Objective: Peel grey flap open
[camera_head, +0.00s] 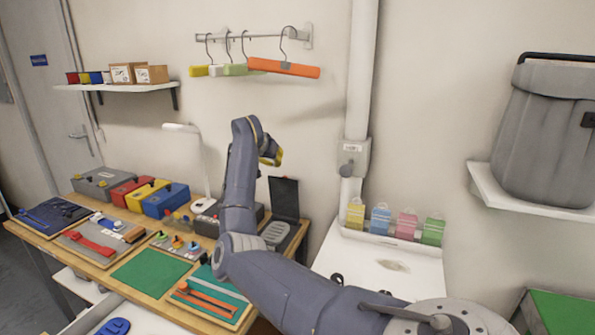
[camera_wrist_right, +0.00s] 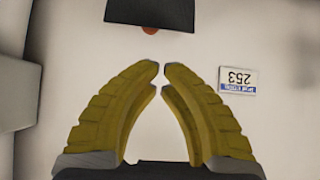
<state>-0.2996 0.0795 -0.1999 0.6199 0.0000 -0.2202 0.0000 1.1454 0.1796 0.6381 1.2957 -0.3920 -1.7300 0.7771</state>
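A large grey bag (camera_head: 545,135) with a dark top edge stands on a white shelf at the right. A grey panel (camera_head: 98,238) with a red strap lies on the bench at the left. No raised flap can be made out on either, and I cannot tell which has the grey flap. My right gripper (camera_head: 271,152) is raised in front of the wall, above the bench and apart from both. In the right wrist view its yellow fingers (camera_wrist_right: 161,78) converge almost tip to tip, with only a sliver between them and nothing held. My left gripper is not in view.
Coloured boxes (camera_head: 165,200) and a white lamp (camera_head: 184,128) stand at the bench's back. An upright black panel (camera_head: 285,197) is near my right forearm. Hangers (camera_head: 285,67) hang above. The right wrist view shows a label (camera_wrist_right: 237,79) and a dark object (camera_wrist_right: 150,12).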

